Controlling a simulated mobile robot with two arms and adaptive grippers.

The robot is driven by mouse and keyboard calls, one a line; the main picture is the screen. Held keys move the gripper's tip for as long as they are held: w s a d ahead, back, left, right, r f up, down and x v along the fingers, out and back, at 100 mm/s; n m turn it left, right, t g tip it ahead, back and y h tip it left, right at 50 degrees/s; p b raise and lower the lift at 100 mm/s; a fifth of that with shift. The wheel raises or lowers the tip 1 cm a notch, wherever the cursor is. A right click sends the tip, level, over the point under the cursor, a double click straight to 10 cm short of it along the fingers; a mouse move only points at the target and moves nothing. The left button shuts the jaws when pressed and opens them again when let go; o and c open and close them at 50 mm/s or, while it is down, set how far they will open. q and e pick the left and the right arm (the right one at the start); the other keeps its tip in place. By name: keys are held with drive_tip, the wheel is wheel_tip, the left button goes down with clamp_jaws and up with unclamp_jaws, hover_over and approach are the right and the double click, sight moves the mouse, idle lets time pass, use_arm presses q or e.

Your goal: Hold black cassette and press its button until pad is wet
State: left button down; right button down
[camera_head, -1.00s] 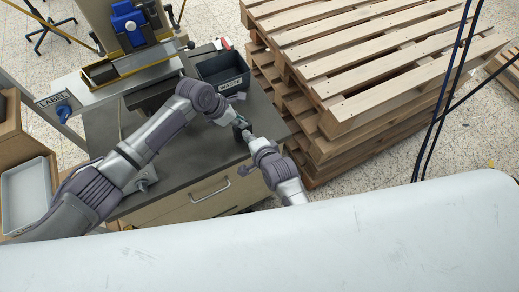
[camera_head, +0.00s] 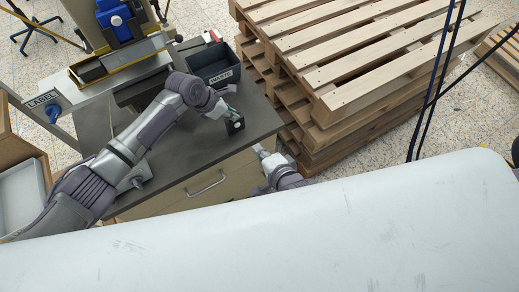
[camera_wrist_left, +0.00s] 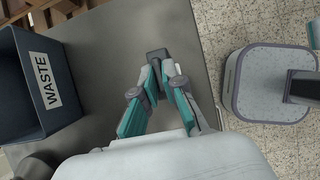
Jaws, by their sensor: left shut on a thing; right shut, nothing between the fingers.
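The small black cassette (camera_head: 235,126) is held over the right end of the dark tabletop in the head view. My left gripper (camera_head: 231,114) is shut on it. The left wrist view shows the cassette (camera_wrist_left: 157,54) between the tips of my left gripper (camera_wrist_left: 157,68), with the tabletop beneath. My right gripper (camera_head: 260,150) is shut and empty, below and right of the cassette, near the table's front edge and apart from the cassette. The cassette's button and the pad cannot be made out.
A dark bin marked WASTE (camera_head: 209,66) stands at the back of the table (camera_head: 195,150). A blue stamping machine (camera_head: 118,20) stands at the back left. Stacked wooden pallets (camera_head: 350,60) rise close to the table's right side. The tabletop's middle is clear.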

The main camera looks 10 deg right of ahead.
use_arm(q)
drive_tip(key=shift+a, duration=0.1)
drive_tip(key=c, duration=1.2)
unclamp_jaws()
